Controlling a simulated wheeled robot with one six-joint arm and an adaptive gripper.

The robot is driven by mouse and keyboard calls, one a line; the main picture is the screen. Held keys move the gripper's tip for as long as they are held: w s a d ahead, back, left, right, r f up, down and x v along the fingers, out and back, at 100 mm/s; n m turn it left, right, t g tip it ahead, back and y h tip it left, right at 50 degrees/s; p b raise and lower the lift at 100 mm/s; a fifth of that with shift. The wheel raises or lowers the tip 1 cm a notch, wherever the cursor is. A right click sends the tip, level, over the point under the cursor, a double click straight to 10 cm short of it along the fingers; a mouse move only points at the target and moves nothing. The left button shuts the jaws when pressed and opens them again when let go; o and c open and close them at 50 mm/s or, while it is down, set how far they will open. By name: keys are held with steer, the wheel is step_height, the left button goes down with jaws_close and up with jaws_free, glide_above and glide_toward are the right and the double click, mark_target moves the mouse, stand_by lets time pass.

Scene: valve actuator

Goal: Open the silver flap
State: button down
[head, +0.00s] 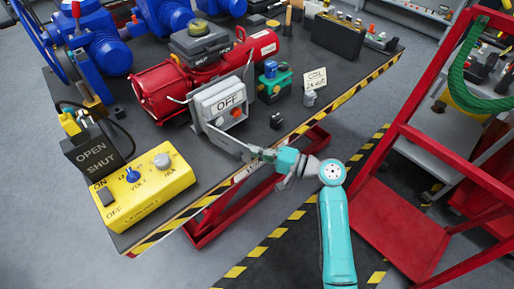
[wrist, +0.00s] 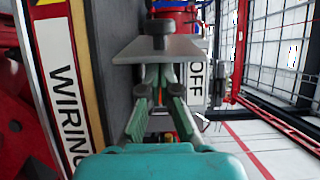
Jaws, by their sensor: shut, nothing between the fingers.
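The silver flap (head: 222,139) is a thin grey plate at the lower left side of the grey OFF box (head: 222,101). It stands out from the box toward the table's front edge. In the wrist view the flap (wrist: 155,50) lies across the upper middle, with a dark round knob on it. My gripper (head: 250,153) is at the flap's outer end, in front of the box. In the wrist view its fingers (wrist: 160,77) are together and empty, with their tips at the flap's lower edge. I cannot tell whether they touch it.
A yellow control box (head: 145,191) stands at the table's left front corner. A red actuator (head: 165,90) is behind the OFF box. A small green device (head: 273,84) and a paper sign (head: 314,80) are to the right. A red frame (head: 405,130) stands at the right.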

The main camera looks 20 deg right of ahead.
steer(key=shift+m+t+h, duration=0.8)
steer(key=shift+t+h, duration=0.1)
steer(key=s+a, duration=0.2)
steer(key=a, duration=0.1)
steer(key=s+a, duration=0.1)
steer(key=a, duration=0.1)
steer(key=shift+s+a, duration=0.1)
steer(key=shift+a, duration=0.1)
